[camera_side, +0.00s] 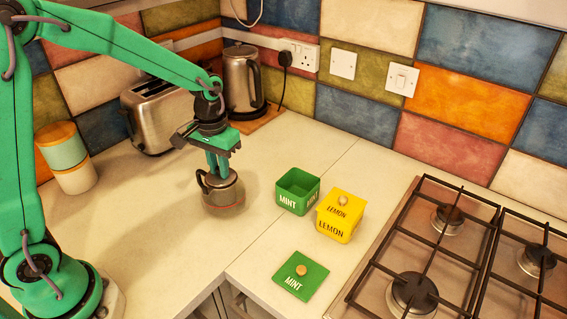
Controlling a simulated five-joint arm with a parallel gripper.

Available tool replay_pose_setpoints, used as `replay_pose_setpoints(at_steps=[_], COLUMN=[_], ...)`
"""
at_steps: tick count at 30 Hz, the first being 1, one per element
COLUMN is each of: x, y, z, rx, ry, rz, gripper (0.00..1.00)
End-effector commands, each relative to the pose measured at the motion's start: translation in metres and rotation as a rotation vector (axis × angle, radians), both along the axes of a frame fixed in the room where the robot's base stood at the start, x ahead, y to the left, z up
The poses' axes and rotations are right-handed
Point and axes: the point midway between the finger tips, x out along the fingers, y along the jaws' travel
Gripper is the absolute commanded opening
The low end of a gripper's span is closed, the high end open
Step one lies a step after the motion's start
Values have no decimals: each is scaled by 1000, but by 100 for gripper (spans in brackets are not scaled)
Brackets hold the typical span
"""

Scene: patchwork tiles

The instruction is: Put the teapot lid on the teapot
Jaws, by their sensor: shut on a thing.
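The teapot (224,198) is a small greyish, shiny pot with a dark handle on its left side. It stands upright on the pale worktop left of centre. My gripper (218,174) points down right over the top of the teapot, with its green fingers closed. It is shut on the teapot lid, which is mostly hidden by the fingers at the pot's top. I cannot tell whether the lid touches the rim or is seated on it.
An open green MINT box (297,192) and a lidded yellow LEMON box (340,217) stand to the right. A green MINT lid (300,276) lies in front. A gas hob (440,260) is at right; a toaster (160,117) and kettle (241,80) stand behind.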

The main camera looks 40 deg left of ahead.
Motion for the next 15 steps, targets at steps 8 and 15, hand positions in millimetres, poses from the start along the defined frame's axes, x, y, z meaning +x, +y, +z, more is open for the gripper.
replay_pose_setpoints(at_steps=[8, 15], x=[0, 0], y=[0, 0], z=[-2, -3], rx=[0, 0], ry=[0, 0], rz=[0, 0], gripper=[0, 40])
